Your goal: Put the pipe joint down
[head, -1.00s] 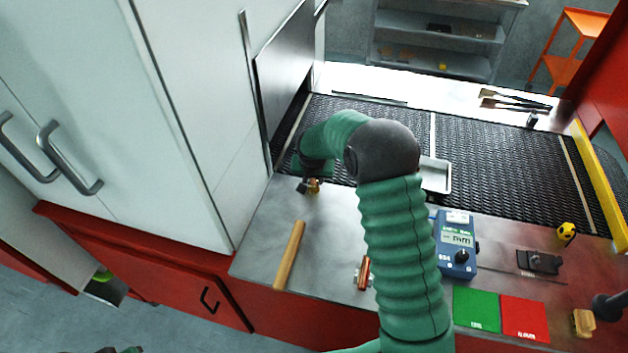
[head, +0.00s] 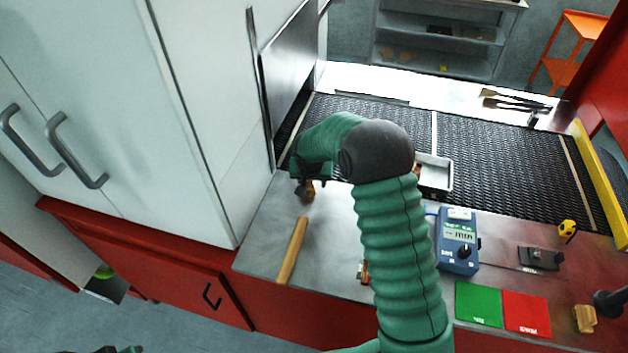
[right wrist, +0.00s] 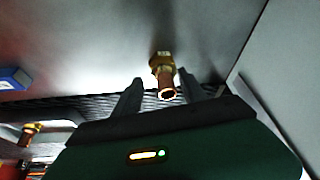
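The pipe joint, a brass and copper fitting (head: 309,192), is at the far left of the metal bench under my right gripper (head: 312,180). In the right wrist view the joint (right wrist: 163,75) shows its open copper end towards the camera and its brass end towards the bench. The fingers of my right gripper (right wrist: 160,92) stand apart on either side of it, with gaps visible. I cannot tell whether the joint touches the bench. Only a dark green sliver of my left arm shows at the bottom left edge of the head view.
A wooden rod (head: 292,250) lies near the joint. Another copper fitting (head: 364,272) is partly hidden by my right arm. A blue meter (head: 458,242), green pad (head: 478,304) and red pad (head: 527,313) are farther right. A white cabinet borders the left.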

